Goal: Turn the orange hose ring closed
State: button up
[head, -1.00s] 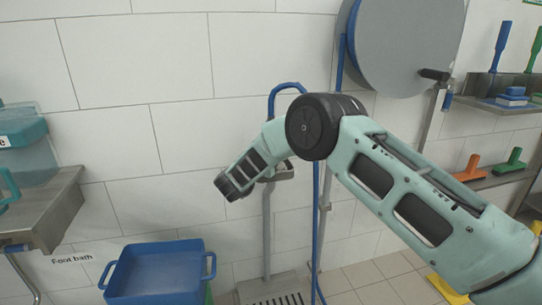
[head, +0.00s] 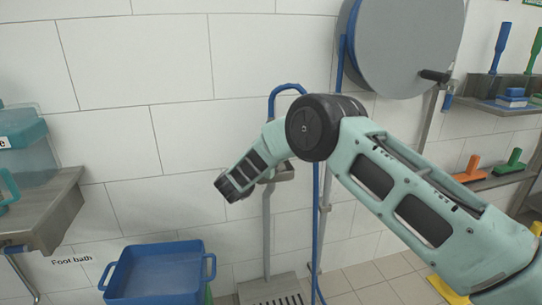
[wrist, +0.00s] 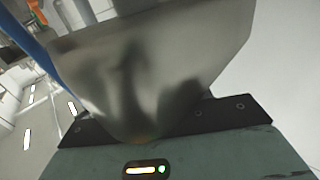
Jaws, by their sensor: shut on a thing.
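The wrist view is largely filled by a blurred, shiny grey metal surface (wrist: 150,65) very close to the camera. My gripper (wrist: 200,114) shows there only as its dark base at the bottom; its fingertips are hidden behind the metal. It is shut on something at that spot. A faint orange-brown patch at the metal's lower edge may be the orange hose ring, but most of the ring is hidden. In the head view my arm's dark end joint sits in front of the wall and covers the ring and the grip.
A blue hose (head: 317,235) hangs beside a grey floor stand (head: 267,235), with a grey hose reel (head: 408,45) above. A blue foot bath (head: 155,275) is at lower left. A steel counter (head: 50,210) is left; shelves with brushes (head: 495,180) are right.

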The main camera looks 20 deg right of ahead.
jog(key=o, duration=1)
jog(key=v, duration=1.7)
jog(key=shift+s+a+r, duration=0.1)
jog(key=shift+s+a, duration=0.05)
